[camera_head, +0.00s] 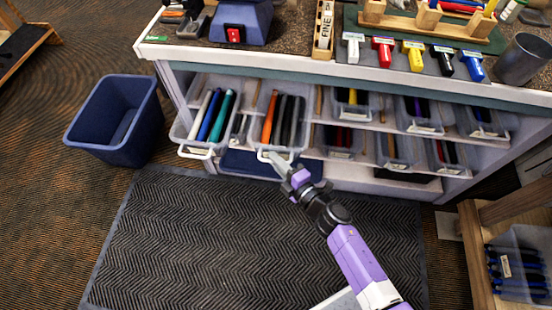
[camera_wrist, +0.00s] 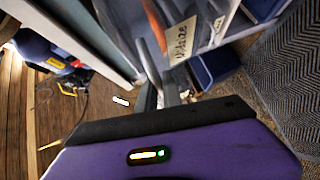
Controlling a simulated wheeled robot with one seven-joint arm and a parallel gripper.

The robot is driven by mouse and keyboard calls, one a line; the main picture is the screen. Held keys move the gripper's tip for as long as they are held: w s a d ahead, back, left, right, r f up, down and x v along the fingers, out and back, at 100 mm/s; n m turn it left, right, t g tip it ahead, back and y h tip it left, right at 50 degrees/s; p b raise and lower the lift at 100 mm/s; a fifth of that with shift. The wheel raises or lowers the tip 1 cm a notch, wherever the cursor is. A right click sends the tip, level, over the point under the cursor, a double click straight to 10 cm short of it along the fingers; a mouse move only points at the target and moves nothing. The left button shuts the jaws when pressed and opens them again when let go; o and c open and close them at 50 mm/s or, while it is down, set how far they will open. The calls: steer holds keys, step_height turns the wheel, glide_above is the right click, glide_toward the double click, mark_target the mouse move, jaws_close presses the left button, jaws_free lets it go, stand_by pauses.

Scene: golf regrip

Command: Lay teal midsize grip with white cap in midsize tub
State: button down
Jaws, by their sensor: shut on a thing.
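The midsize tub (camera_wrist: 217,27) is clear, with a handwritten label (camera_wrist: 182,41) on its front in the wrist view. In the head view the midsize tub (camera_head: 259,143) juts from the bench shelf and holds an orange grip (camera_head: 270,117) and several dark grips. My gripper (camera_head: 279,160) is at the tub's front handle and shut on it; its fingers also show in the wrist view (camera_wrist: 160,84). A teal grip (camera_head: 222,115) lies in the pulled-out tub to the left, beside a blue and a white one. I cannot make out a white cap on it.
The left tub (camera_head: 186,138) also sticks out, close beside the midsize tub. A blue bin (camera_head: 118,120) stands on the floor at left. The dark floor mat (camera_head: 220,240) is clear.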

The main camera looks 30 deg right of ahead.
steer(key=shift+s+a, duration=0.6)
steer(key=shift+s, duration=0.3)
steer(key=c, duration=1.5)
jaws_free()
steer(key=v, duration=0.7)
steer(key=shift+s+r, duration=0.1)
steer(key=shift+s, duration=0.3)
